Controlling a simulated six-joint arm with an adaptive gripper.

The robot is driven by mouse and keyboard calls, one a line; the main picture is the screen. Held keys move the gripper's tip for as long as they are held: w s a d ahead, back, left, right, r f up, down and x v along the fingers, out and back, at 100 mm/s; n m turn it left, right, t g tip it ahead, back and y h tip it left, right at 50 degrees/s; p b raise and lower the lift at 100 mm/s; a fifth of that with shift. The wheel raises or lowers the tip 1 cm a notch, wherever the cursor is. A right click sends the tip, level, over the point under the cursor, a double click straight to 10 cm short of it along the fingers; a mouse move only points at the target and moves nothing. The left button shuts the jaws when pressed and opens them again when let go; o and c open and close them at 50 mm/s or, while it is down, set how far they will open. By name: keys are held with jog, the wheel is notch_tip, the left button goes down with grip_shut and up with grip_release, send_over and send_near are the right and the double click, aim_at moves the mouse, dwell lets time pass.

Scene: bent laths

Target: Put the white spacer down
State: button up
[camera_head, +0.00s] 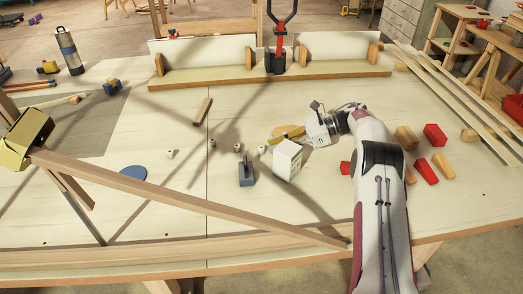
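A white block (287,160), which looks like the white spacer, shows just below and left of my gripper (304,135) at the middle of the workbench. It looks slightly tilted. I cannot tell whether it touches the bench or my gripper. My gripper comes in from the right, low over the bench, and its fingertips are small and partly hidden. I cannot tell whether they are open or shut on something. A yellow-brown piece (292,133) lies beside the fingertips, over an orange disc (284,131).
A dark blue block (246,173) and several small pale cylinders (237,147) stand left of the white block. Red blocks (435,135) and wooden blocks (406,138) lie right of my arm. A long lath (190,193) crosses the front left.

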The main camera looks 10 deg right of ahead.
aim_at(260, 148)
jog(key=shift+r+x, duration=0.15)
jog(key=shift+x, duration=0.8)
jog(key=shift+r+x, duration=0.15)
jog(key=shift+x, duration=1.6)
jog(key=shift+s, duration=0.1)
jog(key=c, duration=0.5)
jog(key=shift+o, duration=0.2)
jog(key=shift+r, duration=0.15)
jog(key=shift+r, duration=4.9)
